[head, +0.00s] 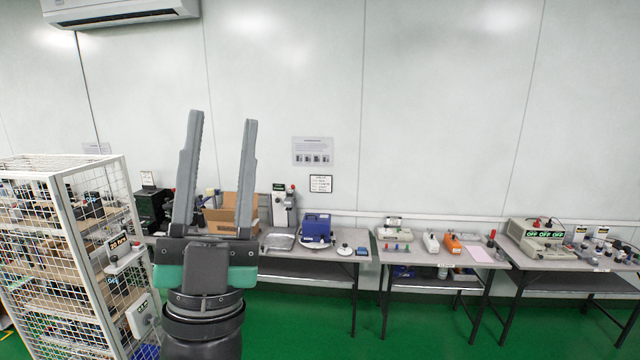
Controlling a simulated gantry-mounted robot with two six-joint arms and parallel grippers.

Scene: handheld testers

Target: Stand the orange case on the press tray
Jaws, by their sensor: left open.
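An orange case (452,243) sits among other testers on the middle table, well to the right of my left gripper. My left gripper (223,117) is raised in front of the wall, fingers pointing up. It is open and empty, with its fingers spread apart. A shallow silver tray (278,242) lies on the left table, just right of my gripper; I cannot tell if it is the press tray. A grey upright device (283,205) stands behind it. My right gripper is not in view.
A white wire cage shelf (62,180) stands at the left. A cardboard box (228,215) is partly hidden behind my gripper. A blue device (317,230) is on the left table. More testers (538,230) crowd the right table. The green floor (400,325) in front is clear.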

